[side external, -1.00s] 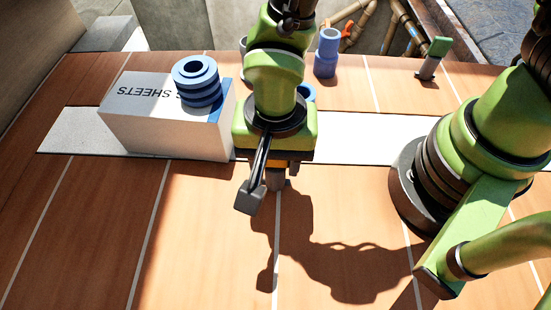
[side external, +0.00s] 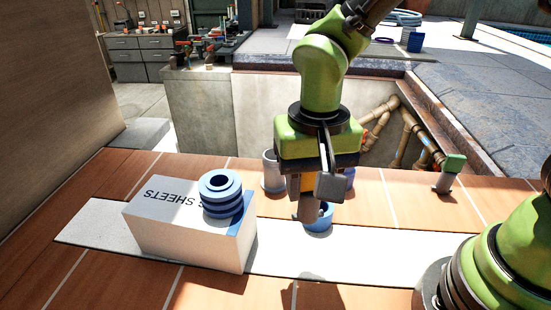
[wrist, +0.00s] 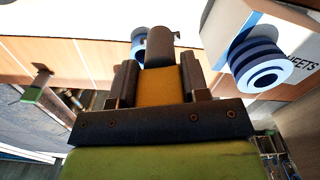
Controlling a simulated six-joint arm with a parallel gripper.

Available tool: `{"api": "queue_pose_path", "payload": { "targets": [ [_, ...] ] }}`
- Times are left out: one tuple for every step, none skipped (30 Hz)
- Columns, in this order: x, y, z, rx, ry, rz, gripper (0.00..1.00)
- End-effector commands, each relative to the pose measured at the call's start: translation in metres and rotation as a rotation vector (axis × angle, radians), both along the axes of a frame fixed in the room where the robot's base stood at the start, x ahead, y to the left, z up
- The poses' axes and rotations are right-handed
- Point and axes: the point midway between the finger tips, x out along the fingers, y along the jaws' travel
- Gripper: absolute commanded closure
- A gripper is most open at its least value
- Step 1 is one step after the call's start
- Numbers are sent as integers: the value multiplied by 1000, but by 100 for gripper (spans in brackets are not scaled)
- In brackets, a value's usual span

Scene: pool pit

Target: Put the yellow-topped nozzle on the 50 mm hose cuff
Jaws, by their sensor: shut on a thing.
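My gripper (side external: 309,184) is shut on the yellow-topped nozzle. The nozzle's grey tube (side external: 308,207) points down. In the wrist view its yellow block (wrist: 160,88) sits between the fingers and its grey tube (wrist: 163,50) extends beyond them. A low blue cuff (side external: 322,217) stands on the white strip, just behind and right of the tube and partly hidden by it. It also shows beside the tube in the wrist view (wrist: 138,36). A larger ribbed blue cuff (side external: 220,196) stands on the white box. I cannot read a size on either cuff.
The white box (side external: 190,232), lettered "SHEETS", is left of my gripper. Behind are a grey cylinder (side external: 272,172) and a partly hidden blue piece (side external: 350,177). A green-topped grey nozzle (side external: 449,173) leans at the right. The strip (side external: 385,253) is clear to the right.

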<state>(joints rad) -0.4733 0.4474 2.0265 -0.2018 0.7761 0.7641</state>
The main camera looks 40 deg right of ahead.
Motion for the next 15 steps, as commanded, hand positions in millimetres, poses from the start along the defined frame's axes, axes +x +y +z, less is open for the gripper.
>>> {"api": "queue_pose_path", "payload": {
  "targets": [
    [8, -17, 3, 1, -2, 37, 89],
    [12, -25, 4, 0, -1, 67, 89],
    [16, -35, 6, 0, -1, 105, 89],
    [19, -43, 7, 0, -2, 132, 89],
    [22, -51, 9, 0, -2, 156, 89],
    [26, -62, 10, -1, -2, 184, 89],
    [30, -70, 12, -1, -3, 203, 89],
    [34, -79, 14, -1, -3, 215, 89],
    [40, -90, 16, -1, -3, 223, 89],
    [45, -98, 18, -1, -3, 218, 89],
    [52, -106, 20, -1, -3, 200, 89],
    [59, -111, 23, -1, -3, 166, 89],
    [65, -114, 24, -1, -2, 133, 89],
    [70, -116, 26, -1, -2, 96, 89],
    [77, -118, 28, -2, -1, 40, 89]
  ]
}}
